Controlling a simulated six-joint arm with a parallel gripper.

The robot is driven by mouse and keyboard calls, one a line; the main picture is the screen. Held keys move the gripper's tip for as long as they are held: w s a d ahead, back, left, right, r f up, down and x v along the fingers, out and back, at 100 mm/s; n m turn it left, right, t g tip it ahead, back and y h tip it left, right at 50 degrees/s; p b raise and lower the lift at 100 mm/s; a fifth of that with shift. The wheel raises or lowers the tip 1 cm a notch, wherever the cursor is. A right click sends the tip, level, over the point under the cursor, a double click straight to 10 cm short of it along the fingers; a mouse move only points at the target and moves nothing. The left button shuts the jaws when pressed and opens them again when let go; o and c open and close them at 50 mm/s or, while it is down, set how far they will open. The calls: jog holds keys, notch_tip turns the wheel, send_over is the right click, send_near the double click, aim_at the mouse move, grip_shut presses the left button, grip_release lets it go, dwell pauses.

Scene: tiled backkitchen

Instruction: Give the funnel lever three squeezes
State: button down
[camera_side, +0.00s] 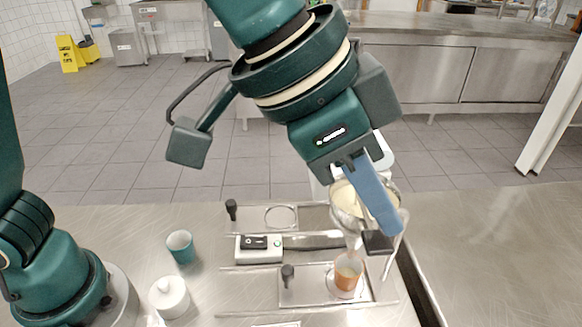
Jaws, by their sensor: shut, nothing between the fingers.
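The metal funnel (344,211) stands at the right of the work area, with pale batter visible inside its bowl. Its lever (396,240) appears as a thin pale bar on the right side, partly hidden by my gripper. My gripper (378,243) is shut and points down at the funnel's right front, close to the lever. Whether it touches the lever I cannot tell. An orange cup (347,272) with pale contents stands below the funnel on a light round saucer (343,292).
A teal cup (181,247) and a white lidded pot (169,297) stand at the left. A white switch box (259,250) and metal trays with dark-knobbed handles lie between them and the funnel. The steel table (500,260) is clear at the right.

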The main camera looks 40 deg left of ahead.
jog(key=shift+f, duration=0.3)
jog(key=shift+f, duration=0.95)
jog(key=shift+r, duration=2.25)
jog(key=shift+r, duration=0.3)
jog(key=shift+f, duration=1.3)
jog(key=shift+f, duration=0.35)
